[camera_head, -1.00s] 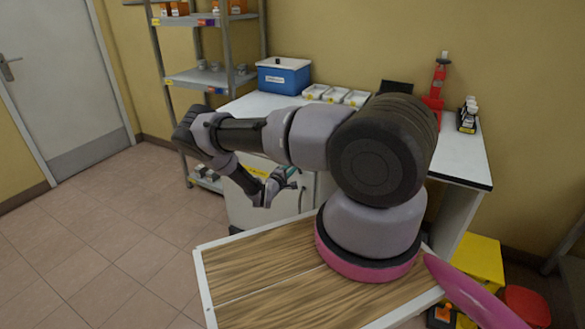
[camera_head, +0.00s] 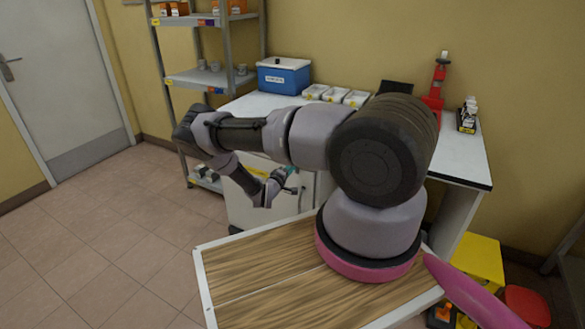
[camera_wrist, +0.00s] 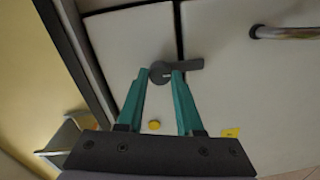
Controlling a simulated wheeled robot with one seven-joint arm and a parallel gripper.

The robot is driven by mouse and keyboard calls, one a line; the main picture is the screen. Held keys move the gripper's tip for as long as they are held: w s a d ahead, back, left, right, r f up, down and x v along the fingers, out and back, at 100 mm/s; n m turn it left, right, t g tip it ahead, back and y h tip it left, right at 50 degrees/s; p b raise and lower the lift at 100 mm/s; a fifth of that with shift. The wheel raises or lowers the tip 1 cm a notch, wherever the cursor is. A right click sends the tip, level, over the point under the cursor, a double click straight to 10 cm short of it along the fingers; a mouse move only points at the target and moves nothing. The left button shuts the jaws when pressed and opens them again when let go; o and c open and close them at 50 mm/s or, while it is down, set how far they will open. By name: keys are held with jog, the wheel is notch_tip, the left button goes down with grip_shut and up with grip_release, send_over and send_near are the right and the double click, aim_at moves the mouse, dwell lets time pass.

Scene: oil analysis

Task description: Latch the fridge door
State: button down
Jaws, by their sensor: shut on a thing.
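The white fridge (camera_head: 240,212) stands under the bench in the head view, partly hidden by my arm. Its pale door panel (camera_wrist: 240,85) fills much of the wrist view. A dark grey latch (camera_wrist: 190,66), with a round pivot and a short lever, sits across the dark seam beside the panel. My gripper (camera_wrist: 160,73) has its teal fingertips on either side of the latch's round part and is shut on it. In the head view my gripper (camera_head: 284,182) is small at the fridge front, and the latch cannot be made out there.
A metal bar handle (camera_wrist: 285,32) sticks out from the door at the upper right of the wrist view. A metal shelf rack (camera_head: 205,80) stands left of the bench (camera_head: 460,160). The tiled floor at left is clear.

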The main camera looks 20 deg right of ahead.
jog(key=shift+s+f, duration=0.1)
jog(key=c, duration=0.6)
grip_release()
jog(key=shift+o, duration=0.2)
jog(key=shift+a, duration=0.1)
jog(key=v, duration=1)
jog(key=shift+s+a, duration=0.2)
jog(key=shift+a, duration=0.05)
